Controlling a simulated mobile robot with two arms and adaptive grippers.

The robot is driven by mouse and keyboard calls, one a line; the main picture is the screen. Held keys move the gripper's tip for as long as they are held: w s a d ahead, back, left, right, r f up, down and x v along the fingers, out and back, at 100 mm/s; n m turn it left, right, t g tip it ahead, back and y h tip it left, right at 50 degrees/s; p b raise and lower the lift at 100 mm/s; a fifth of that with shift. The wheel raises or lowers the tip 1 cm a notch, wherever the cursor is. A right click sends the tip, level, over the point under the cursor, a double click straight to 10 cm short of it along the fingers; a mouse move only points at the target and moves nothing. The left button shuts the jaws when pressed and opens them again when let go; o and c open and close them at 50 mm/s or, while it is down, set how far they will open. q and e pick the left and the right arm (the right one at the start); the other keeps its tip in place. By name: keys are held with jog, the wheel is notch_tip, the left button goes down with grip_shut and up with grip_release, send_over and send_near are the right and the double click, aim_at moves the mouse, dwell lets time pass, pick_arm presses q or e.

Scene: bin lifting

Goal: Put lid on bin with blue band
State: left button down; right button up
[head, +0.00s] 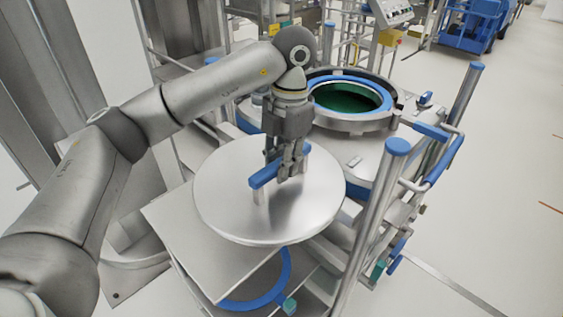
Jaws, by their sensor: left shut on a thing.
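The round silver lid (240,205) has a blue handle (264,177) on top. My left gripper (290,172) points down and is shut on the handle. The lid looks roughly level, above a flat metal shelf at the front; whether it touches the shelf I cannot tell. The bin with the blue band (341,122) is behind and to the right of the lid. Its round mouth is open, with a dark green inside and the blue band around it. My right gripper is not in view.
A metal shelf (185,235) lies under the lid, with a blue ring (262,290) below it. Upright posts with blue caps (398,147) and a blue-gripped rail (443,160) stand on the right. Frames and a control panel are behind. Open floor lies to the right.

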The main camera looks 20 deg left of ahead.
pick_arm(q)
jog(key=shift+r+p, duration=3.4)
jog(key=shift+r, duration=0.95)
